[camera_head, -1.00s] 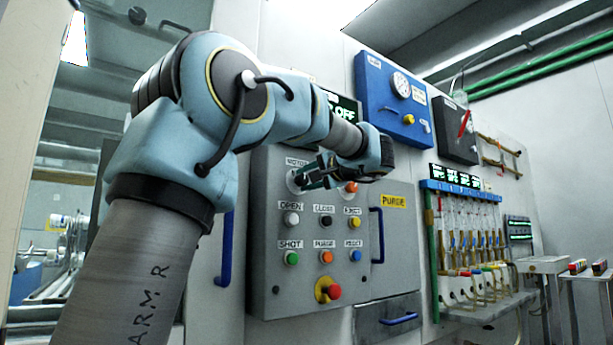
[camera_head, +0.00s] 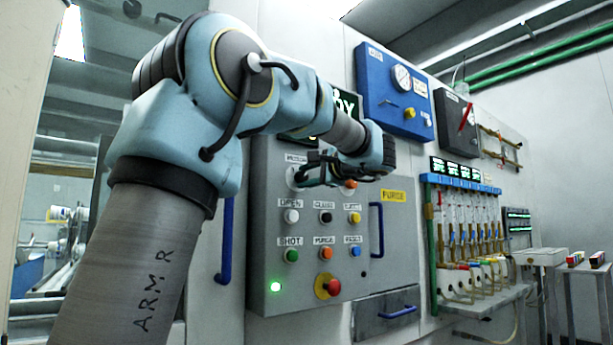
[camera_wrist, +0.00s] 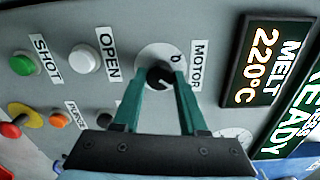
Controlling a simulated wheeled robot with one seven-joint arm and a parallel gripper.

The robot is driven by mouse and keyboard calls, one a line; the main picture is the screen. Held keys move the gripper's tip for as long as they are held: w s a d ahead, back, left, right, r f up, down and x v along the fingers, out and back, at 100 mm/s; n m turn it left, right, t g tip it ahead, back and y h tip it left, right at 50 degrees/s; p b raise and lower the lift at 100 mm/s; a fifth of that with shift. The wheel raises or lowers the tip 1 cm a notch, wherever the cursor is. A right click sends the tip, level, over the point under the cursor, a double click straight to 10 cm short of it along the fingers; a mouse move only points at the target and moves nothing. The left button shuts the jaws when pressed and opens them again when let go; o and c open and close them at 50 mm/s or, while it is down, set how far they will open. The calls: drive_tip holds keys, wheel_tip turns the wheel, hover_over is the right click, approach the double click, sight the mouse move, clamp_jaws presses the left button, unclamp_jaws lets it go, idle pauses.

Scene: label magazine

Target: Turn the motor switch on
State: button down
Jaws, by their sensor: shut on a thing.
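The motor switch (camera_wrist: 159,77) is a black rotary knob on a pale round plate, beside a MOTOR label (camera_wrist: 197,66), in the wrist view. My gripper (camera_wrist: 158,84) has its two green fingers closed on the knob from both sides. In the head view my gripper (camera_head: 312,172) reaches the upper left of the grey control panel (camera_head: 350,250), and the knob is mostly hidden behind it. A green lamp (camera_head: 275,287) glows at the panel's lower left. The display in the wrist view reads MELT 220°C (camera_wrist: 262,62), with READY (camera_wrist: 290,125) on another display.
Push buttons sit close below the switch, including a white OPEN button (camera_head: 291,216) and a green SHOT button (camera_head: 291,255). A red stop button (camera_head: 333,287) protrudes lower down. A blue handle (camera_head: 376,230) stands out to the right, and a blue gauge panel (camera_head: 385,118) is above.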

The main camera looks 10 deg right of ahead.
drive_tip(key=shift+f, duration=0.1)
drive_tip(key=shift+c, duration=2.2)
unclamp_jaws()
drive_tip(key=v, duration=1)
drive_tip(key=shift+s+d+b, duration=0.2)
drive_tip(key=shift+s+b, duration=0.15)
drive_tip(key=shift+b, duration=0.1)
